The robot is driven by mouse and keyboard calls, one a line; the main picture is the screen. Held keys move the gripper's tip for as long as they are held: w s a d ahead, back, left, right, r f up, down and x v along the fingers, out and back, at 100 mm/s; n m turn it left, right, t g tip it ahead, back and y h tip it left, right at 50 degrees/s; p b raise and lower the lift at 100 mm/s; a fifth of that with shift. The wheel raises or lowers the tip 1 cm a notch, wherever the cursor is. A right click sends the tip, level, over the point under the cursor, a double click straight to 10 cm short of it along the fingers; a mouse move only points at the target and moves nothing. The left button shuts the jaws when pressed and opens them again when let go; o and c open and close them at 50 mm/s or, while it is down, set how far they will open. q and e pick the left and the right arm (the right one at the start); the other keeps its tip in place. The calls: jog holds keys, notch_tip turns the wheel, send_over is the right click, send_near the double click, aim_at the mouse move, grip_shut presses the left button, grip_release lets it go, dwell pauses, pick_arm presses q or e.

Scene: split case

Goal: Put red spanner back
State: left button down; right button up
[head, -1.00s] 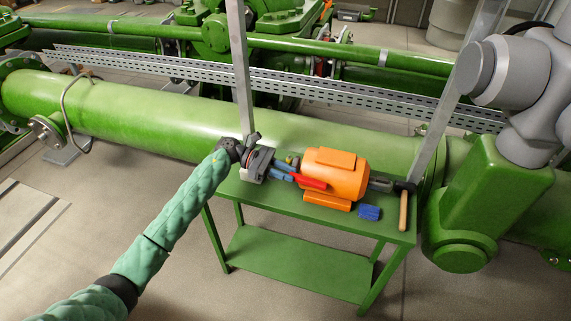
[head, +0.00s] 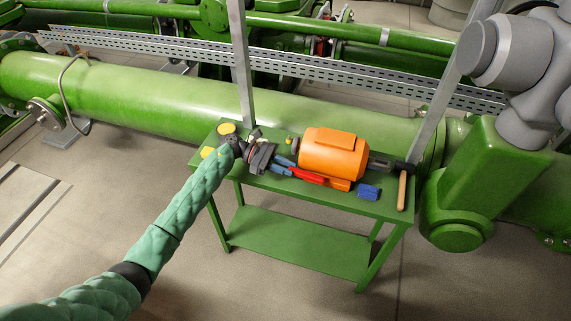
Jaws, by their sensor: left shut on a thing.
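The red spanner (head: 307,175) shows as a small red shape at the front left of the orange motor casing (head: 333,153), over the green table. My left gripper (head: 284,167), at the end of the green-sleeved arm, is shut on the red spanner. Blue parts show where the gripper meets it, and the spanner's near end is hidden there. I cannot tell whether the spanner touches the table. My right gripper is not in view.
The green table (head: 295,250) also bears a blue block (head: 368,192), a wooden-handled hammer (head: 402,190) and yellow round pieces (head: 227,128). Grey posts (head: 240,65) rise behind it.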

pick_arm(q)
jog(key=shift+f, duration=0.1)
dwell(0.4)
jog(key=shift+f+b, duration=0.75)
jog(key=shift+b, duration=0.35)
jog(key=c, duration=1.2)
grip_release()
jog(key=shift+o, duration=0.2)
